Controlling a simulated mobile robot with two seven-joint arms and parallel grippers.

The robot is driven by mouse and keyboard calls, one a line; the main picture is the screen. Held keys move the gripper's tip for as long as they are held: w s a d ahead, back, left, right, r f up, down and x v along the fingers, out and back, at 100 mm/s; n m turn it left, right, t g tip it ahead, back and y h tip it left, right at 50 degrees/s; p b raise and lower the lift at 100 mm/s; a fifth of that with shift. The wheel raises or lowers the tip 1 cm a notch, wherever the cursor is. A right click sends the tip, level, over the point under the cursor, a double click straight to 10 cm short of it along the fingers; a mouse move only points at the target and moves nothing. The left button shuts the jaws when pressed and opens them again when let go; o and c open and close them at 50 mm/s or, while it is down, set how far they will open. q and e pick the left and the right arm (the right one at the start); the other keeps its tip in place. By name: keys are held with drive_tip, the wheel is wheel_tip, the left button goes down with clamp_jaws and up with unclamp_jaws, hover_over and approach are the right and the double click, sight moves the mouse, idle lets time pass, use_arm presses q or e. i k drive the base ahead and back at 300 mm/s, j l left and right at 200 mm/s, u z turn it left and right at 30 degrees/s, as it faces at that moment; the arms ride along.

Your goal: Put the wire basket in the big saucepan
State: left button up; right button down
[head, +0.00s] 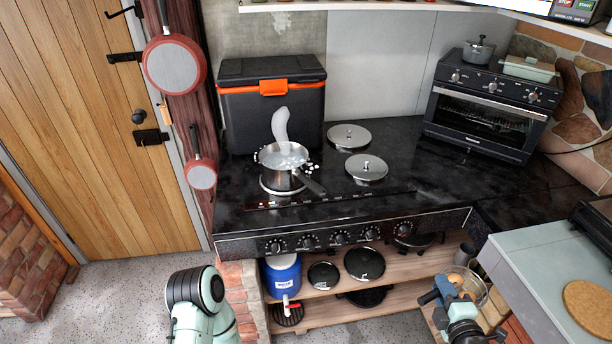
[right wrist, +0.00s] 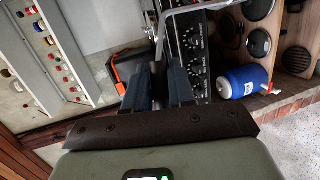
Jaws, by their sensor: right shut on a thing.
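My right gripper (head: 446,287) is low at the bottom right in the head view, in front of the stove and well apart from the saucepan. It is shut on the wire basket (head: 480,291), a small round mesh partly hidden by the fingers. In the right wrist view, thin metal (right wrist: 160,38) shows between the dark fingers. My left gripper is out of view.
A small oven (head: 487,105) is at the back right. A grey counter (head: 545,262) juts in at the right, near my right gripper.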

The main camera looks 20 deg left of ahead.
sight(278, 187)
drive_tip(key=u, duration=1.2)
drive_tip(key=k+l, duration=0.1)
drive_tip(key=l, duration=0.2)
drive_tip(key=l+u, duration=0.1)
drive_tip(key=l, duration=0.25)
drive_tip(key=k, duration=0.05)
